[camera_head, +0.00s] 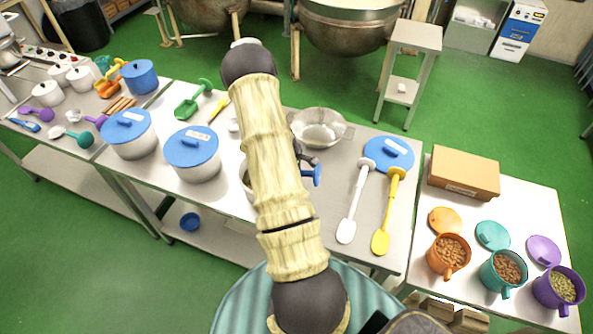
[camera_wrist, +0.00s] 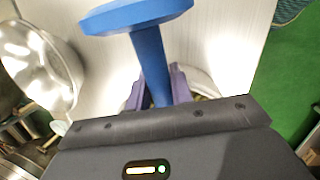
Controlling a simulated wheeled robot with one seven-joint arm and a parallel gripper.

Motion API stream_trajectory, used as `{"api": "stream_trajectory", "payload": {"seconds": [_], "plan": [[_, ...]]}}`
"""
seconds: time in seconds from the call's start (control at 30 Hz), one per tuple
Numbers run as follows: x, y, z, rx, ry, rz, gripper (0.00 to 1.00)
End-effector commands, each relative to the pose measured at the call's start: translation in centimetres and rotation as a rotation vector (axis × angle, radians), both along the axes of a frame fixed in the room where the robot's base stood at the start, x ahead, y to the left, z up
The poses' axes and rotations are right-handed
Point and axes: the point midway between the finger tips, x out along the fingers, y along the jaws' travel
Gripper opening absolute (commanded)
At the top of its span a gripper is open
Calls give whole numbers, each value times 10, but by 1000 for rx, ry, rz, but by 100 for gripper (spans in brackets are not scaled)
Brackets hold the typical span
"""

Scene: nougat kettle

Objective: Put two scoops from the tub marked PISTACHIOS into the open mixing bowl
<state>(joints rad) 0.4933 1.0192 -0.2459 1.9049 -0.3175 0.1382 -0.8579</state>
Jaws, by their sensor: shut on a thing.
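My gripper (camera_wrist: 158,90) is shut on the stem of a blue T-shaped handle (camera_wrist: 150,62), perhaps a scoop's. The handle also shows in the head view (camera_head: 313,176), just right of my arm; its lower end is hidden. Below it is a white tub (camera_head: 247,186), mostly hidden behind my arm, its mark and contents not visible. The steel mixing bowl (camera_head: 319,129) stands open just behind, and at the left of the wrist view (camera_wrist: 35,65). Two white tubs (camera_head: 193,155) (camera_head: 130,133) with blue lids stand left; their labels are too small to read.
A loose blue lid (camera_head: 389,153), a white spatula (camera_head: 355,200) and a yellow spatula (camera_head: 389,212) lie right. The right-hand table holds a cardboard box (camera_head: 464,173) and orange (camera_head: 449,257), teal (camera_head: 503,273) and purple (camera_head: 559,288) mugs of nuts. A green scoop (camera_head: 193,101) lies back left.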

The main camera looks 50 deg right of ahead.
Motion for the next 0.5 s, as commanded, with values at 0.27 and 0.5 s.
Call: {"api": "stream_trajectory", "payload": {"seconds": [0.27, 0.5], "plan": [[-11, -9, 16, 58, -111, -8, 0], [-15, -12, 33, 70, -134, -4, 0]]}}
